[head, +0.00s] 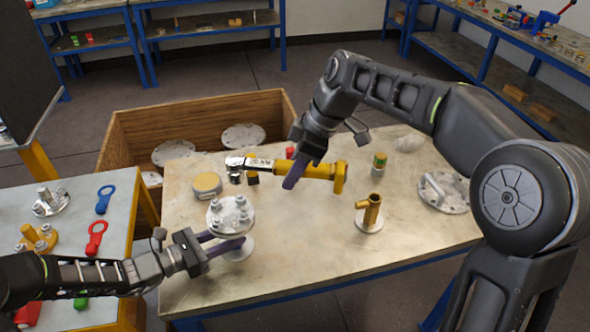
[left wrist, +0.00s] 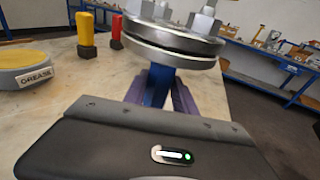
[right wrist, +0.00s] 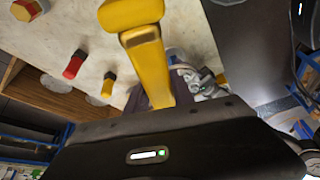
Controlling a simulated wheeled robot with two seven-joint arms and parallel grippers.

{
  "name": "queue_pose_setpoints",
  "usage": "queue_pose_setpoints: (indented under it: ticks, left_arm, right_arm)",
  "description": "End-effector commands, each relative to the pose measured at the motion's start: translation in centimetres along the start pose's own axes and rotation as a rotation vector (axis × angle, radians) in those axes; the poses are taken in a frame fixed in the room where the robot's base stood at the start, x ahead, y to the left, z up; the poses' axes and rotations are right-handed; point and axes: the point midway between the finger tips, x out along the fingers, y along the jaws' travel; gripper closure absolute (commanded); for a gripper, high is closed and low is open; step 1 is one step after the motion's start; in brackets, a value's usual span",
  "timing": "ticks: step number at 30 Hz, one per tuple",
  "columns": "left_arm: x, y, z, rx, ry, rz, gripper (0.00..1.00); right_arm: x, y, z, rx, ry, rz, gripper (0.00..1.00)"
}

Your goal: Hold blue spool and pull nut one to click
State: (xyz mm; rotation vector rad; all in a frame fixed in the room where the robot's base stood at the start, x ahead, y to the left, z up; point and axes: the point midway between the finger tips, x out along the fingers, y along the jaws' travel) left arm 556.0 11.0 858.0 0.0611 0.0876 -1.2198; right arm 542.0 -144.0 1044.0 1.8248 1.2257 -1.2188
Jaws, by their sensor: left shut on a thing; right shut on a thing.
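The flanged spool (head: 231,214) stands on the near left part of the table with several bolts and nuts on its top flange. Its blue neck (left wrist: 158,88) shows under the flange in the left wrist view. My left gripper (head: 226,245) is shut on the neck, fingers either side below the flange. My right gripper (head: 294,176) is shut on the yellow handle of a torque wrench (head: 318,171) and holds it above the table. The wrench's silver head points left, behind and apart from the spool. The handle (right wrist: 150,65) also shows in the right wrist view. Nut one cannot be told apart.
A grease tin (head: 207,186) sits behind the spool. A brass-coloured fitting (head: 370,212) on a round base, a yellow-and-green can (head: 379,163) and a grey flange with a handle (head: 443,193) stand to the right. A wooden crate (head: 118,140) is behind. The front middle is clear.

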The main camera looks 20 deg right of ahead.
Motion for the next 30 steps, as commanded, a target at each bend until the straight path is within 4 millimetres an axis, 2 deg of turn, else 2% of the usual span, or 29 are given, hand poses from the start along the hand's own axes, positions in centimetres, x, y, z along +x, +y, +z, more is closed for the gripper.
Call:
queue_pose_setpoints:
  ticks: [14, 27, 30]
  left_arm:
    - [0.0, 0.1, 0.0, -0.001, 0.0, 0.002, 1.0]
    - [0.0, 0.1, 0.0, -0.001, 0.0, 0.002, 1.0]
    - [0.0, 0.1, 0.0, -0.001, 0.0, 0.002, 1.0]
  right_arm:
    - [0.4, 0.1, 0.1, 0.002, 0.002, 0.003, 1.0]
    - [4.0, 0.0, 1.7, 0.004, 0.0, 0.002, 1.0]
    - [4.0, 0.1, 1.7, 0.004, 0.002, 0.004, 1.0]
